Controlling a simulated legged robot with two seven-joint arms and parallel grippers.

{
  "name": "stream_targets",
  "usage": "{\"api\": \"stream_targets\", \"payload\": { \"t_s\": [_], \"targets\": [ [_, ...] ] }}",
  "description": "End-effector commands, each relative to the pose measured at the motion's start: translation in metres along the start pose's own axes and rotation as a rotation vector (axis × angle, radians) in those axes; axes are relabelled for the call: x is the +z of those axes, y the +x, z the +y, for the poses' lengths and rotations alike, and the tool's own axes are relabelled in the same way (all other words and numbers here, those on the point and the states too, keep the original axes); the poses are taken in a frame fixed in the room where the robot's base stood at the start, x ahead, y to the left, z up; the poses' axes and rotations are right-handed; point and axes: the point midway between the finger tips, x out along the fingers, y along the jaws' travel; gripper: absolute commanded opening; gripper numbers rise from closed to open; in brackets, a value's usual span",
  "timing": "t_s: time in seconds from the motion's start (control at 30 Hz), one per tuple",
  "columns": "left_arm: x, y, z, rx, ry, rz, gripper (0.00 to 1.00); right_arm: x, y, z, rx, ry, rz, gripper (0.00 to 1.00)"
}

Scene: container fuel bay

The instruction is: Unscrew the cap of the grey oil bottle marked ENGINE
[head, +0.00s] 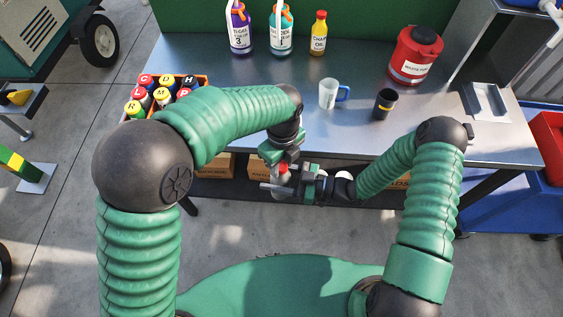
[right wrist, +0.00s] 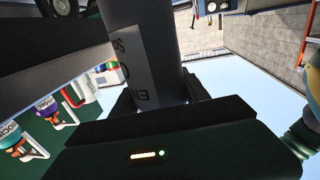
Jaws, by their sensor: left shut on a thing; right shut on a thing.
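The grey bottle (right wrist: 160,35) with a pale label, on which the letters "EN" show, stands between the fingers of my right gripper (right wrist: 162,98) in the right wrist view. In the head view my right gripper (head: 281,187) is shut around the bottle in front of the table's near edge, and the arms hide most of it. A red cap (head: 283,167) shows just above. My left gripper (head: 282,160) comes down from above and is shut at the red cap. I cannot tell how far the cap is turned.
The metal table (head: 345,125) lies behind the grippers. On it stand a crate of coloured bottles (head: 204,80), a white mug (head: 329,94), a black cup (head: 384,104), a red waste can (head: 415,55), a metal tray (head: 486,102) and a yellow chain oil bottle (head: 318,35). Boxes (head: 215,165) sit below.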

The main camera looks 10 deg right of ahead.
Motion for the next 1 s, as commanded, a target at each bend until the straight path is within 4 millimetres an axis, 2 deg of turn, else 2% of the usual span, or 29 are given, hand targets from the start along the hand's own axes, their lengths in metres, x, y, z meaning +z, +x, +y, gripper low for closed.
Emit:
{"api": "stream_targets", "payload": {
  "t_s": [0.2, 0.3, 0.57, 0.6, 0.7, 0.77, 1.0],
  "targets": [
    [-0.0013, -0.0013, -0.0022, -0.006, -0.399, 0.001, 0.00, -0.0004, 0.0008, -0.0010, -0.002, 0.000, 0.001, 0.00],
    [-0.0011, -0.0014, -0.0023, -0.006, -0.512, 0.002, 0.00, -0.0004, 0.0009, -0.0011, -0.003, 0.000, 0.001, 0.00],
    [-0.0015, -0.0015, -0.0028, -0.007, -0.534, 0.003, 0.00, -0.0005, 0.0012, -0.0014, -0.004, 0.000, 0.001, 0.00],
    [-0.0016, -0.0015, -0.0028, -0.007, -0.533, 0.003, 0.35, -0.0005, 0.0012, -0.0015, -0.004, 0.000, 0.002, 0.00],
    [-0.0014, -0.0014, -0.0025, -0.006, -0.532, 0.003, 0.48, -0.0004, 0.0011, -0.0014, -0.004, 0.000, 0.001, 0.00],
    [-0.0012, -0.0013, -0.0021, -0.006, -0.532, 0.002, 0.54, -0.0004, 0.0009, -0.0012, -0.003, 0.000, 0.001, 0.00],
    [-0.0008, -0.0011, -0.0014, -0.003, -0.532, 0.001, 0.54, -0.0004, 0.0005, -0.0005, -0.001, 0.000, 0.001, 0.00]
  ]
}}
